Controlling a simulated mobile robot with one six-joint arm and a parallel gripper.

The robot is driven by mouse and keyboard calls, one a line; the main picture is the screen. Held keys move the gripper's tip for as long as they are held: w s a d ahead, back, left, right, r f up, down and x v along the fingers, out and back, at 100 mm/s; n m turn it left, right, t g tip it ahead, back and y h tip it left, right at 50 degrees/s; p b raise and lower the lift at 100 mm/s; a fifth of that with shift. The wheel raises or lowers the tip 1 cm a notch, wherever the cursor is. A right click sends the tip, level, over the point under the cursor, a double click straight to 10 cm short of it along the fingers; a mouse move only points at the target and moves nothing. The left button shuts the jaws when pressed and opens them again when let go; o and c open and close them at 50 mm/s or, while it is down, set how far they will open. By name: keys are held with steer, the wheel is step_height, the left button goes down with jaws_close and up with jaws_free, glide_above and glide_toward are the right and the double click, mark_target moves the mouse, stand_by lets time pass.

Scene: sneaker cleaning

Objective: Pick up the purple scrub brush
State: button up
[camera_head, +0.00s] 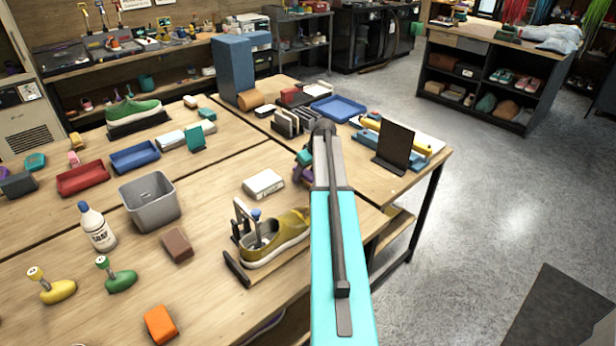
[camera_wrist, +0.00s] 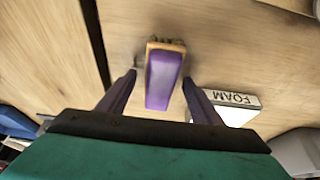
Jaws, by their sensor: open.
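The purple scrub brush (camera_wrist: 163,80) lies on the wooden table in the wrist view, with a purple top and a tan edge with dark bristles at its far end. My gripper (camera_wrist: 159,79) is open, with one dark purple finger on each side of the brush. Gaps show between the fingers and the brush, so it is not held. In the head view my gripper (camera_head: 301,172) is low over the table beyond the white block, partly behind my arm. I cannot make out the brush there.
A white block marked FOAM (camera_wrist: 236,99) lies close to the right finger in the wrist view. In the head view, an olive sneaker (camera_head: 288,232) on a stand, a grey bin (camera_head: 150,205) and a dark upright panel (camera_head: 396,145) stand around my arm.

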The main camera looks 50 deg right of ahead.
mark_target(307, 171)
steer(key=c, duration=1.2)
steer(key=shift+o, duration=0.2)
steer(key=shift+r+p, duration=0.3)
steer(key=shift+r, duration=0.05)
steer(key=shift+r+b, duration=0.55)
steer(key=shift+s+d+r+b, duration=0.15)
steer(key=shift+s+r+b, duration=0.2)
steer(key=shift+r, duration=0.2)
steer(key=shift+s+d+r+b, duration=0.15)
steer(key=shift+s+r+b, duration=0.2)
steer(key=shift+r, duration=0.15)
steer(key=s+d+b, duration=0.1)
steer(key=s+d, duration=0.1)
steer(key=s, duration=0.2)
steer(key=s+d+r+b, duration=0.1)
steer(key=s+d, duration=0.1)
steer(key=s, duration=0.2)
steer(key=s+d+b, duration=0.1)
steer(key=s+d, duration=0.1)
steer(key=s, duration=0.3)
steer(key=shift+s+r+b, duration=0.1)
steer(key=shift+r+b, duration=0.2)
steer(key=shift+b, duration=0.05)
